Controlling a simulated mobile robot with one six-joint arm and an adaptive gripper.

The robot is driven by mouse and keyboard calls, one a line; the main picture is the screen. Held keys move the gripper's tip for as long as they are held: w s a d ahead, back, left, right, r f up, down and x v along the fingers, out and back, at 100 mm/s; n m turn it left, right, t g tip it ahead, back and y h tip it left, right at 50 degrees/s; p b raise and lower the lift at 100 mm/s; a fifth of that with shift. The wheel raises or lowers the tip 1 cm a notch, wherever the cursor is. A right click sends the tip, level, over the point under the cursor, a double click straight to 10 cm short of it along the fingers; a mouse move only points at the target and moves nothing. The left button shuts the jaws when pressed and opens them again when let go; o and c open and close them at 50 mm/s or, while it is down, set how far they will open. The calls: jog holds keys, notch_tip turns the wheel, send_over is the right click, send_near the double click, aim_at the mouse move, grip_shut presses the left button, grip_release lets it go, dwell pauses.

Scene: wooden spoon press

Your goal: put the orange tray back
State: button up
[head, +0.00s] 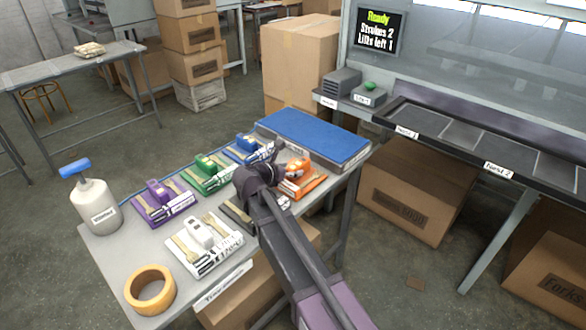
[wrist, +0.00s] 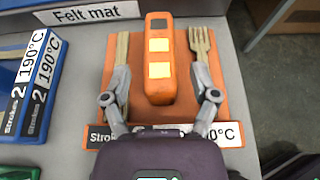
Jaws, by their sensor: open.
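The orange tray (head: 312,184) lies on the grey table at its right side, just in front of the blue mat. In the wrist view the orange tray (wrist: 165,114) holds an orange block (wrist: 160,88) with two lit squares, a wooden spoon or stick at left and a wooden fork (wrist: 201,42) at right. A label reading 190°C runs along its near edge. My gripper (wrist: 160,70) is open above the tray, one finger on each side of the block. Contact cannot be told. In the head view my gripper (head: 274,163) partly hides the tray's left side.
Purple (head: 163,201), green (head: 209,174), blue (head: 248,150) and white (head: 205,250) trays lie close by. A blue felt mat (head: 315,136), a bottle (head: 96,205) and a tape roll (head: 150,290) share the table. A rack with labelled nests (head: 460,135) stands at right. A screen (head: 377,31) reads Ready.

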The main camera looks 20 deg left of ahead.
jog(key=p+v, duration=0.4)
jog(key=v, duration=0.7)
jog(key=shift+a, duration=0.1)
dwell(0.6)
jog(key=w+d+f+m+g, duration=0.1)
jog(key=d+f+m+g, duration=0.15)
jog(key=d+m, duration=0.45)
jog(key=w+d+f+m+g, duration=0.2)
jog(key=d+m+g, duration=0.1)
jog(key=d, duration=0.8)
jog(key=w+d+f+m+g, duration=0.1)
jog(key=d+f+m+g, duration=0.2)
jog(key=d, duration=0.6)
jog(key=s+d+f+m+g+y, duration=0.2)
jog(key=s+d+m, duration=0.2)
jog(key=d+m, duration=0.5)
jog(key=s+d+f+m+g+y, duration=0.2)
jog(key=s+d+m, duration=0.3)
jog(key=d+m, duration=0.4)
jog(key=shift+s+d+m+y, duration=0.3)
jog(key=shift+d+y, duration=0.2)
jog(key=shift+d, duration=1.15)
notch_tip(320, 180, up, 19)
jog(key=p, duration=1.9)
